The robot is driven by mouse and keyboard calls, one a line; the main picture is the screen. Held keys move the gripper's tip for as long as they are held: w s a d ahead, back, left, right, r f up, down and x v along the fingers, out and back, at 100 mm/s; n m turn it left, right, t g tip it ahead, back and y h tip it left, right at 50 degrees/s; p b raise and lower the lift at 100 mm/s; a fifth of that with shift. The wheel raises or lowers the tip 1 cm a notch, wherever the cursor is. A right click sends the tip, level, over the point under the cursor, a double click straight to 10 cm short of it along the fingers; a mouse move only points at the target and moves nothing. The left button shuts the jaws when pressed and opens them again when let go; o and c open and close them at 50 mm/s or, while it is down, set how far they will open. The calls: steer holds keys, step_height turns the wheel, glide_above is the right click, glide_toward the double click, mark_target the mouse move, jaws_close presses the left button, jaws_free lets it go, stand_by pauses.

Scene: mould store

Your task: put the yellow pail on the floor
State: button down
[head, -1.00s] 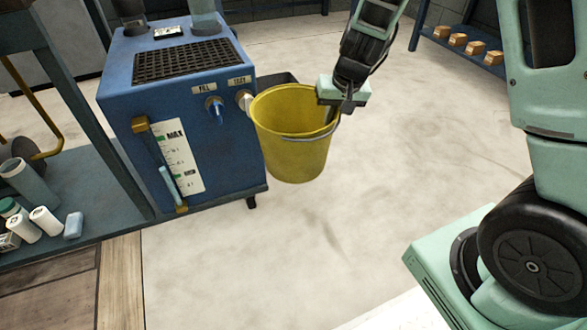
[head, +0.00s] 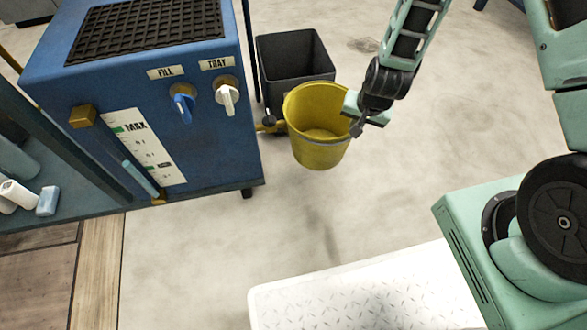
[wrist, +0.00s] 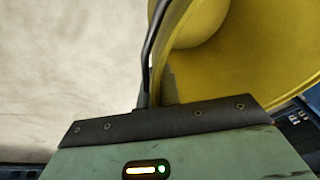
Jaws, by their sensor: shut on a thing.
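The yellow pail (head: 318,150) hangs upright beside the blue machine, in front of a dark bin. In the wrist view the pail's yellow wall (wrist: 240,75) and part of the handle fill the right half, and the fingertips are hidden. The pail appears above the floor (head: 215,245), but its exact height is hard to tell.
The blue machine (head: 215,130) with a blue and a white knob stands left of the pail. Bare floor lies in front and to the right.

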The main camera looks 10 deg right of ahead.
mark_target(320, 131)
steer(key=s+a+f+m+b, duration=0.1)
steer(key=s+a+f, duration=0.3)
steer(key=s+f, duration=0.3)
steer(key=s+a+f+m+b, duration=0.25)
steer(key=s+f, duration=0.25)
steer(key=f, duration=0.4)
steer(key=w+f+b, duration=0.2)
steer(key=w+b, duration=0.3)
steer(key=w, duration=0.3)
steer(key=w+f+b, duration=0.2)
steer(key=w+b, duration=0.2)
steer(key=w, duration=0.5)
steer(key=shift+w+a+n+h+b, duration=0.15)
steer(key=shift+a+n+h+b, duration=0.2)
steer(key=shift+a+h+b, duration=0.1)
steer(key=c, duration=1.6)
jaws_free()
